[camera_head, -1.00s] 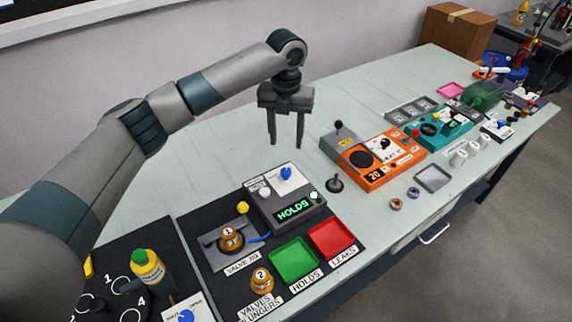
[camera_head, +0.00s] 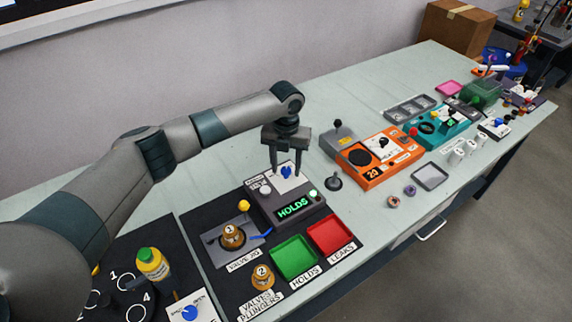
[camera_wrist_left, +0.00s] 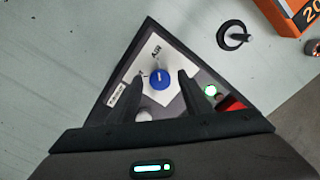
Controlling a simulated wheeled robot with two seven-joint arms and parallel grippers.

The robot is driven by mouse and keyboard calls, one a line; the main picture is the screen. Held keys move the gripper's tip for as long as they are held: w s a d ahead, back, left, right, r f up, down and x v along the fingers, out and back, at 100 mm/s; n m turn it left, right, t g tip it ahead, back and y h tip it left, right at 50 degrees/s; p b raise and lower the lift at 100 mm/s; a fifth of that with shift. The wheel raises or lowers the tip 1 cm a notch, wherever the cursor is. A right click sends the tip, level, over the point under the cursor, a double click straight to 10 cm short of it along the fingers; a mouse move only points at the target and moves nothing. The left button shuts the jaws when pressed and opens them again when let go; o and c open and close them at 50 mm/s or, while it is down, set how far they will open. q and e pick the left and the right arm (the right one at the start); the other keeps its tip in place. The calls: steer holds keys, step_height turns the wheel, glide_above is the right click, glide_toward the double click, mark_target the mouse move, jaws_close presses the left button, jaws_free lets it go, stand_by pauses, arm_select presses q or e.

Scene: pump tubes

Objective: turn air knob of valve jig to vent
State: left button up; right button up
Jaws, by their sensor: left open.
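The valve jig's grey control box (camera_head: 270,211) stands on a black mat, its display reading HOLDS in green. A blue air knob (camera_head: 287,171) sits on the white plate on top of the box. My left gripper (camera_head: 287,172) is open, pointing down just above the knob. In the left wrist view the blue knob (camera_wrist_left: 159,79) lies between the two open fingers (camera_wrist_left: 155,82), near their tips. The AIR label shows beside it; the other label is partly hidden by a finger. Whether the fingers touch the knob cannot be told. My right gripper is not in view.
A white button (camera_head: 265,188) and a green lamp (camera_head: 313,194) are close to the knob. A brass plunger (camera_head: 232,237) sits in the jig at left. Green (camera_head: 294,257) and red (camera_head: 331,235) trays lie in front. An orange box (camera_head: 374,161) stands right.

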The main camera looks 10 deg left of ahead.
arm_select(q)
steer(key=c, duration=1.1)
steer(key=shift+o, duration=0.2)
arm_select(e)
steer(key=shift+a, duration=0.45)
